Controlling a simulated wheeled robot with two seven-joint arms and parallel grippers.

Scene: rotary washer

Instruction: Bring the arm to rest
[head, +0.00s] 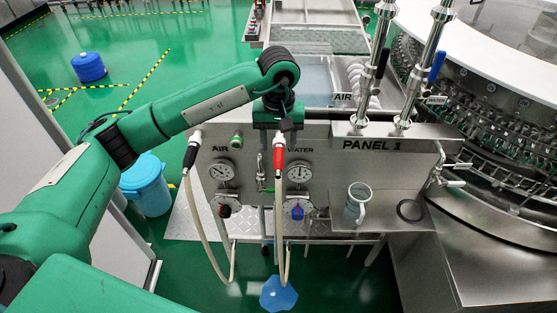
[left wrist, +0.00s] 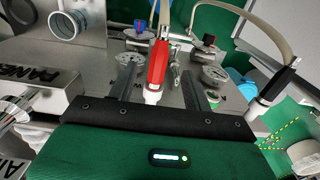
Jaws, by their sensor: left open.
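My left arm reaches in from the left in the head view, its elbow bent over the panel. My left gripper (head: 279,125) points down just in front of the top edge of the steel panel (head: 345,170). The gripper is open. A red hose connector (head: 279,159) hangs on the panel just below it, with a pale hose running down. In the left wrist view the red connector (left wrist: 158,66) shows between the two dark fingers (left wrist: 160,78), with a visible gap on each side. My right gripper is not in view.
A black-tipped hose connector (head: 192,152) hangs to the left on the panel. Gauges and knobs are below the labels. The round washer (head: 490,120) fills the right side. A light-blue bucket (head: 147,185) is at left.

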